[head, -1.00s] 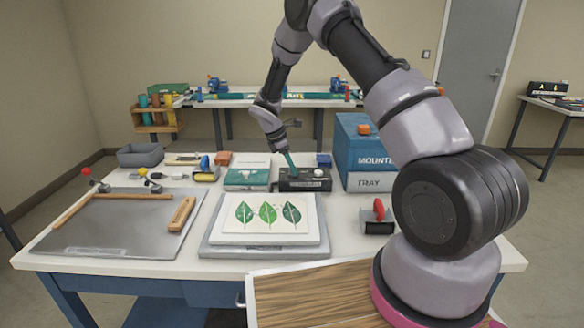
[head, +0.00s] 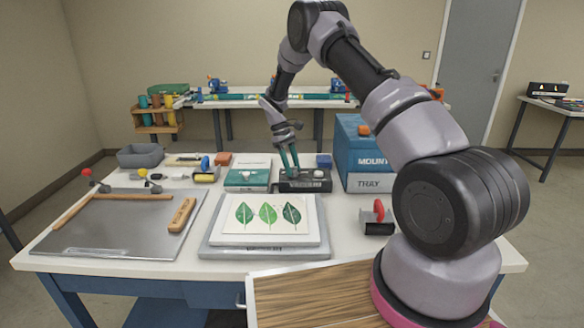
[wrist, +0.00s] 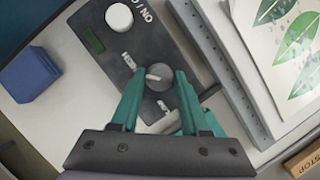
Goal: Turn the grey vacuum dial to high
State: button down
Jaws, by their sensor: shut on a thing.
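The grey vacuum dial (wrist: 160,78) sits on a dark control box (wrist: 200,52) in the wrist view. A short white mark on the dial points left in that view, toward a small white label (wrist: 128,61). Another label (wrist: 163,106) lies just below the dial; both are too small to read surely. My gripper (wrist: 160,82) is shut on the dial, with one teal finger on each side. In the head view my gripper (head: 290,174) reaches down onto the control box (head: 312,187), and its fingers hide the dial.
A white knob (wrist: 118,17) marked on/off stands on the same box. A blue block (wrist: 28,75) is beside the box. The leaf print (head: 268,213) lies in front on a grey plate.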

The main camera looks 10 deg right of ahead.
jog(key=shift+m+y, duration=0.4)
jog(key=shift+m, duration=0.7)
jog(key=shift+d+g, duration=0.1)
jog(key=shift+g, duration=0.2)
jog(key=shift+c, duration=2.1)
grip_release()
jog(key=shift+w+r, duration=0.1)
jog(key=v, duration=1)
jog(key=shift+r, duration=0.3)
